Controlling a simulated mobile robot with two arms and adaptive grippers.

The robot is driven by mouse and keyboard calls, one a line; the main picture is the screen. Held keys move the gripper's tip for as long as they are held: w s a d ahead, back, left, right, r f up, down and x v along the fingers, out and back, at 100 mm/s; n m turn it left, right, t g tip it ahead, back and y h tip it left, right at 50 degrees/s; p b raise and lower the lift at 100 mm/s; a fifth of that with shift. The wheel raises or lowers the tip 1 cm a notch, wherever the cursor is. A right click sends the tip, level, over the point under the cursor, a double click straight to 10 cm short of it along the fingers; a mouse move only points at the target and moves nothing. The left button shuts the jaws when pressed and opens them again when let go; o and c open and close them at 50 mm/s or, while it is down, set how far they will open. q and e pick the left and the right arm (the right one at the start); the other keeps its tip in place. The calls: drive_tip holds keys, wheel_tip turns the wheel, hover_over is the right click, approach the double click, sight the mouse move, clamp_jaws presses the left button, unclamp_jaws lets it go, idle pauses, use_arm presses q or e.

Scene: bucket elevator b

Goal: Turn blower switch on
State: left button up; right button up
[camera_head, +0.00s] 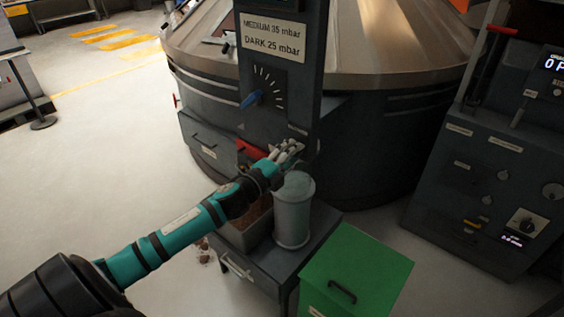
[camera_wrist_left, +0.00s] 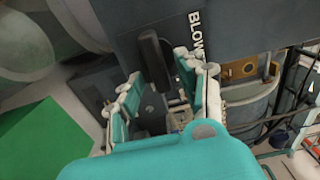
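My left gripper (camera_head: 288,152) reaches to the lower part of a dark control column (camera_head: 283,60). In the left wrist view, the gripper (camera_wrist_left: 165,82) has its two teal-padded fingers spread apart. A dark, elongated switch handle (camera_wrist_left: 152,58) shows in the gap between the fingers, beside white lettering that reads "BLOW" (camera_wrist_left: 196,36), partly cut off by a finger. I cannot tell whether a finger touches the handle. In the head view the gripper hides the switch. My right gripper is not in view.
A blue knob (camera_head: 252,99) with a dial and a red handle (camera_head: 252,149) are on the column. A grey cylinder (camera_head: 293,212) stands just below the gripper. A green box (camera_head: 356,268) is in front, and a control cabinet (camera_head: 490,165) stands at right.

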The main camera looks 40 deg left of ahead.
use_arm(q)
drive_tip(key=s, duration=1.1)
drive_tip(key=shift+s+a, duration=0.3)
drive_tip(key=shift+a, duration=0.15)
drive_tip(key=s+a+f+n+g+y+b, duration=0.1)
drive_tip(key=s+a+f+n+g, duration=0.15)
drive_tip(key=f, duration=0.95)
drive_tip(key=s+a+f+n+g+y, duration=0.1)
drive_tip(key=s+f+n+g+y, duration=0.2)
drive_tip(key=f, duration=0.9)
drive_tip(key=s+a+f+n+g+b, duration=0.1)
drive_tip(key=s+a+f+n+g, duration=0.2)
drive_tip(key=f, duration=0.9)
drive_tip(key=s+d+f+n+g, duration=0.2)
drive_tip(key=s+d+f, duration=0.4)
drive_tip(key=s+f, duration=0.3)
drive_tip(key=s+d+f+n+g+h+b, duration=0.1)
drive_tip(key=s+d+f+n+g, duration=0.2)
drive_tip(key=s+d+f, duration=0.4)
drive_tip(key=s+d+f+n+g+h, duration=0.1)
drive_tip(key=s+d+f+n+g, duration=0.2)
drive_tip(key=s+d+f, duration=0.4)
drive_tip(key=s+f, duration=0.4)
drive_tip(key=s, duration=0.5)
drive_tip(key=shift+f, duration=0.2)
drive_tip(key=shift+g, duration=0.25)
